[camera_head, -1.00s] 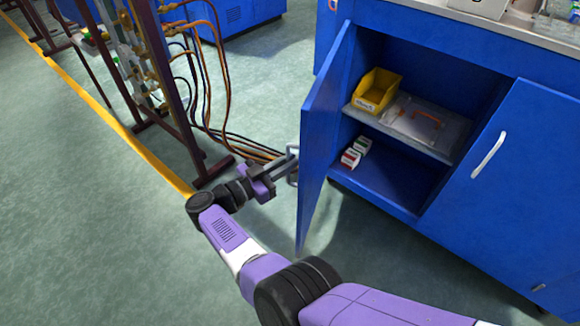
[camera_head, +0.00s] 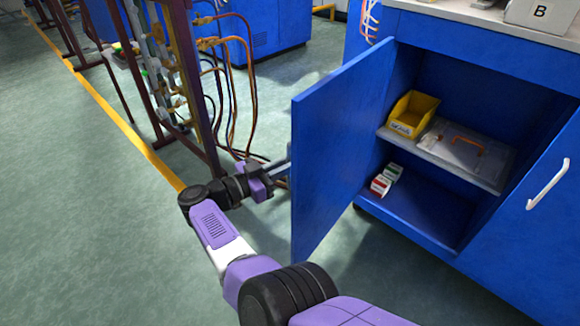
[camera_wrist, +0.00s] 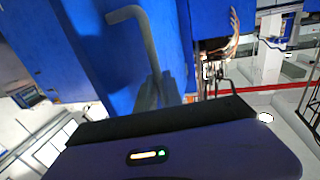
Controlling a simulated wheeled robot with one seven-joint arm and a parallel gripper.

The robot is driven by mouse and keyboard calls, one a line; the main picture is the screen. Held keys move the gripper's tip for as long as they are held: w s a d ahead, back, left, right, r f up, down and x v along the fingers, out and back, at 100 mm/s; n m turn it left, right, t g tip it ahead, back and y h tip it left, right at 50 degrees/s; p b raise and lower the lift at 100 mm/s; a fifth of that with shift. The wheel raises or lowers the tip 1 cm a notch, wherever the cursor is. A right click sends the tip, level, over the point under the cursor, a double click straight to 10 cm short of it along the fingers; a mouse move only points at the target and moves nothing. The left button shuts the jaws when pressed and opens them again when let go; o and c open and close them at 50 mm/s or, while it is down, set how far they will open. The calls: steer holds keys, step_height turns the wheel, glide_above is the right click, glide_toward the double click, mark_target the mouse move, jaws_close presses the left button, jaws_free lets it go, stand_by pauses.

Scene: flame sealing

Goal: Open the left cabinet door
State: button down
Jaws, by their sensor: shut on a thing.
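The left cabinet door (camera_head: 335,150) is blue and stands swung well open, with the cabinet's inside in view to its right. My gripper (camera_head: 283,168) is at the door's outer face, on its left side, and the door's edge hides the fingertips in the head view. In the wrist view my gripper (camera_wrist: 157,92) is shut on the door's grey bar handle (camera_wrist: 135,22), whose bent upper end shows above the fingers. The blue door face lies behind the handle there.
Inside the cabinet are a yellow bin (camera_head: 411,114), a grey case with an orange handle (camera_head: 465,146) and small red and green boxes (camera_head: 384,181). The right door (camera_head: 530,235) is closed. Green floor is clear at left.

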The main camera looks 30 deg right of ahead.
steer(key=c, duration=1.8)
jaws_free()
steer(key=shift+o, duration=0.2)
steer(key=shift+a, duration=0.1)
steer(key=s+a+b, duration=0.1)
steer(key=a+b, duration=0.1)
steer(key=a, duration=0.5)
steer(key=shift+a, duration=0.3)
